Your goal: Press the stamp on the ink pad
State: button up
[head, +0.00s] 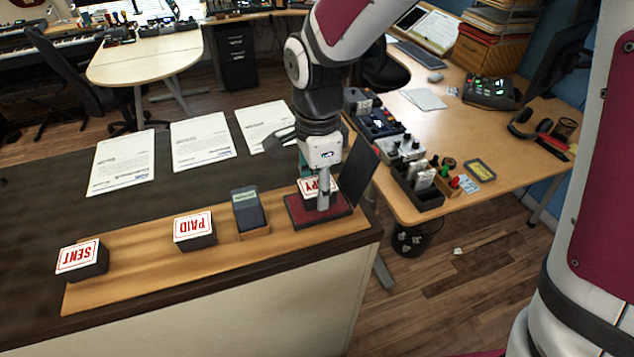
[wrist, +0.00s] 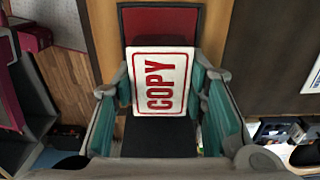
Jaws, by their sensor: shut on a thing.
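My gripper (head: 322,200) points down over the open ink pad (head: 295,213), at the right end of the wooden strip on the dark desk. It is shut on the COPY stamp (wrist: 160,82), with a finger on each side and the white label facing the wrist camera. In the head view the stamp (head: 307,187) is partly hidden behind the gripper. The stamp is over the pad; I cannot tell whether its underside touches it. The pad's red surface (wrist: 160,28) shows beyond the stamp in the wrist view. Its dark lid (head: 360,170) stands up on the right.
The PAID stamp (head: 195,231), the SENT stamp (head: 81,260) and a dark block with a green label (head: 249,208) stand to the left on the strip. Several printed papers (head: 202,141) lie behind. A cluttered side desk (head: 520,150) is at the right.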

jog(key=shift+r+p, duration=1.5)
jog(key=shift+r, duration=1.85)
